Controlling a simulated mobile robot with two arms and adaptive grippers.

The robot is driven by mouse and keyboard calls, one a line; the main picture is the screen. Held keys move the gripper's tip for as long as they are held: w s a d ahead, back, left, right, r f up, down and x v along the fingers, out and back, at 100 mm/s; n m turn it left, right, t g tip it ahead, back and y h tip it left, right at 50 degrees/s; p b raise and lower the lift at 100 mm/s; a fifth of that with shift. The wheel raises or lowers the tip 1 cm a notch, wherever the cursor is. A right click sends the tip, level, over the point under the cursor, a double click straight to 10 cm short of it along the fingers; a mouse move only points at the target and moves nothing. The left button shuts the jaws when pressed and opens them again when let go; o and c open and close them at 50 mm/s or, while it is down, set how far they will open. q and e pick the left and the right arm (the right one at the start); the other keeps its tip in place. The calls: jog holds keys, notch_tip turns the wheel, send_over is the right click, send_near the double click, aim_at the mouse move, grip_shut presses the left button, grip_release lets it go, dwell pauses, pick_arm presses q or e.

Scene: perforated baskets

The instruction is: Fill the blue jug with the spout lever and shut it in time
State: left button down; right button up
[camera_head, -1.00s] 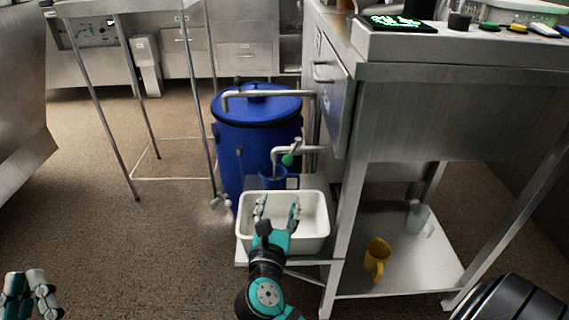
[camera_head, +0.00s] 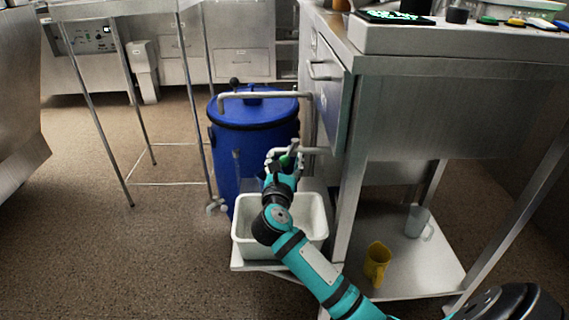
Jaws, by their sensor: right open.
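The spout (camera_head: 316,150) is a grey pipe that comes out from the bench leg towards the left. My right gripper (camera_head: 284,163) is open at the spout's end, with its fingers around the green lever knob. I cannot tell if the fingers touch the lever. The blue jug under the spout is hidden behind my right gripper and wrist, so its fill level does not show. The white basin (camera_head: 316,222) stands just in front, below my right forearm. My left gripper is out of view.
A large blue barrel (camera_head: 232,140) stands behind the basin, with a bent pipe (camera_head: 250,95) above it. The steel bench (camera_head: 450,115) is at the right. The floor at the left is free.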

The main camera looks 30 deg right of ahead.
jog(key=shift+c, duration=0.2)
grip_shut()
dwell(0.4)
